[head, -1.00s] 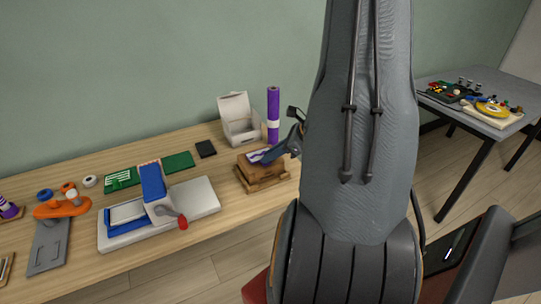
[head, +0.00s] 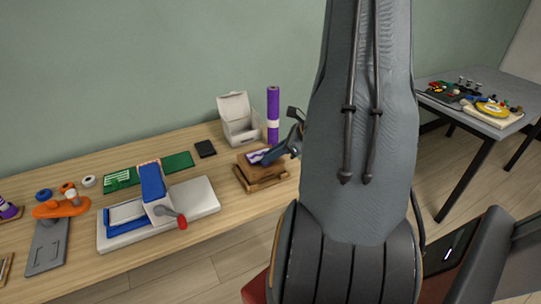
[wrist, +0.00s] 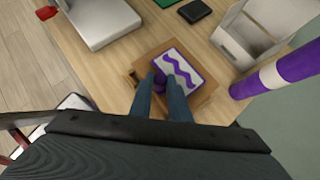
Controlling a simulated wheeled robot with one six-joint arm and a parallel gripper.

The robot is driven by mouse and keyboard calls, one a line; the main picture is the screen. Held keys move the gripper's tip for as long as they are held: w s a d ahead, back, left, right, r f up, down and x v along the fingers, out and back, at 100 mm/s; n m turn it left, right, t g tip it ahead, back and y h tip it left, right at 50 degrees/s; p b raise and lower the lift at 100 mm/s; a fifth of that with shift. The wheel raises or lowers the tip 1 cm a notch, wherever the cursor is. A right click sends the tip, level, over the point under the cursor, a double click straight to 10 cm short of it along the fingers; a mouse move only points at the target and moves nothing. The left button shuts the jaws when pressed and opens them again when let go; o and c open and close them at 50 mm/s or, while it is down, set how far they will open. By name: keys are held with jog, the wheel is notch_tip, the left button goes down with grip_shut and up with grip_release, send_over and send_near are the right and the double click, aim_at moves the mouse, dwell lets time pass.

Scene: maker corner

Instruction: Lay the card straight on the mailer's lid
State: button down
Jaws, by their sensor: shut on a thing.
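The card is white with purple wavy bands; in the wrist view the card (wrist: 184,66) lies over the brown mailer, its edges looking roughly in line with the lid's. The mailer (head: 246,168) is a flat brown box, and its lid rim shows around the card in the wrist view (wrist: 206,94). My gripper (wrist: 165,82) is at the card's near edge, its two blue-grey fingers close together on a purple part there. In the head view my gripper (head: 268,157) hides part of the card. I cannot tell whether the card fully touches the lid.
A wooden tray (head: 262,186) sits under the mailer. An open white box (head: 238,120) and a purple roll (head: 273,112) stand behind it. A black square (head: 205,149) and a white and blue press (head: 190,200) are to the left. Bare bench lies between.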

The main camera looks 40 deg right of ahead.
jog(key=shift+f, duration=0.4)
jog(key=c, duration=1.6)
grip_release()
jog(key=shift+b+v, duration=0.85)
jog(key=shift+v, duration=3.1)
jog(key=s+a+r+n+g+h, duration=0.1)
jog(key=a+n+g, duration=0.1)
jog(key=a+n, duration=0.8)
jog(key=s+a+r+n+g+h, duration=0.1)
jog(key=s+a+n+g+h, duration=0.1)
jog(key=a+n, duration=0.8)
jog(key=s+a+r+n+g+h, duration=0.1)
jog(key=a+r+n+g, duration=0.1)
jog(key=a+n, duration=0.7)
jog(key=shift+s+a+n+g+h, duration=0.1)
jog(key=shift+a+n+g+h, duration=0.1)
jog(key=shift+a, duration=0.4)
jog(key=shift+s+a+n+g+h, duration=0.1)
jog(key=shift+s+a+n, duration=0.1)
jog(key=shift+a, duration=0.4)
